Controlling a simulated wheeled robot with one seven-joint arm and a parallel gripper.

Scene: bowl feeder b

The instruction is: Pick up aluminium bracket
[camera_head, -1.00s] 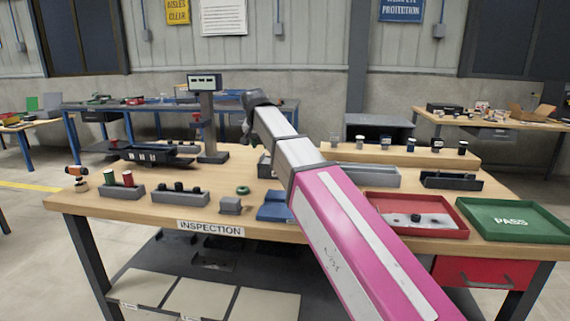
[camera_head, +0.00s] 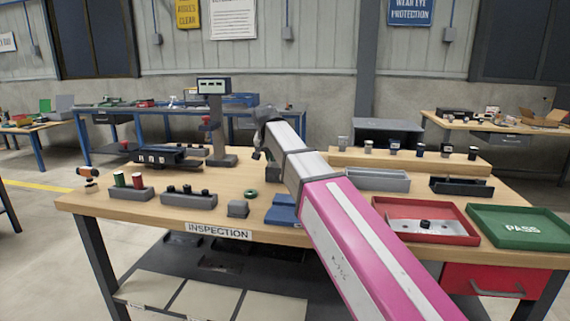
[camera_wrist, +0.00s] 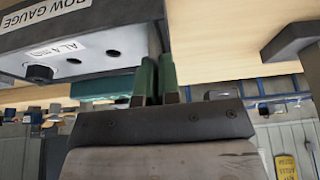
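My gripper (camera_head: 259,153) is small and dark at the arm's far end, above the middle of the bench. In the wrist view my gripper (camera_wrist: 157,62) has its two green-sided fingers close together, with nothing visible between them.
The inspection bench (camera_head: 130,210) holds a dark row of gauges (camera_head: 160,157), an upright stand with a display (camera_head: 217,130), racks (camera_head: 188,200), a blue block (camera_head: 283,214), a red tray (camera_head: 460,238) and a green PASS tray (camera_head: 550,240). A long grey bin (camera_head: 372,181) lies right of my arm.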

